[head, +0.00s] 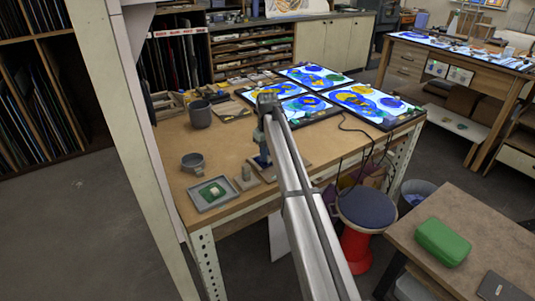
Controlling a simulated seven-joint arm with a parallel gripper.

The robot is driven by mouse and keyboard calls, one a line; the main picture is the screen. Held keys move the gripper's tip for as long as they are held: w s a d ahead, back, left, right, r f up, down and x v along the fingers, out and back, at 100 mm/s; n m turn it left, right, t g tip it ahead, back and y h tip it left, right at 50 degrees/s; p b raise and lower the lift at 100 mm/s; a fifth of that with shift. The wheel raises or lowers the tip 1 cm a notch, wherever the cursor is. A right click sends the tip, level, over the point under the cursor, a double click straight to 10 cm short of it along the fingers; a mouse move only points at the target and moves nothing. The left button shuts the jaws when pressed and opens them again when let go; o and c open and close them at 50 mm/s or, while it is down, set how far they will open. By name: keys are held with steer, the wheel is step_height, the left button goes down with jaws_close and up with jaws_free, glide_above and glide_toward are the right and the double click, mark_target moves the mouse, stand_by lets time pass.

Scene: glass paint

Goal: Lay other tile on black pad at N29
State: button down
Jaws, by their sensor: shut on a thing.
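My gripper (262,161) points down over the near part of the wooden bench, low beside my silver arm link. It is small here and partly hidden by the arm. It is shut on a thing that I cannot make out. I cannot single out the other tile, the black pad or any N29 mark at this size. Lit panels (362,98) with blue, yellow and white designs lie in dark frames at the back right of the bench.
A grey tray (228,200) with a green and white item lies at the bench's near left corner. A grey mug (193,163) and a dark cup (200,114) stand behind it. A red stool (358,245) stands at right. Bare bench (225,145) lies left of my arm.

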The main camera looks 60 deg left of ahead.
steer(key=shift+f, duration=0.2)
stand_by(0.3)
steer(key=c, duration=0.9)
jaws_free()
step_height(320, 180, up, 14)
steer(key=shift+f, duration=0.1)
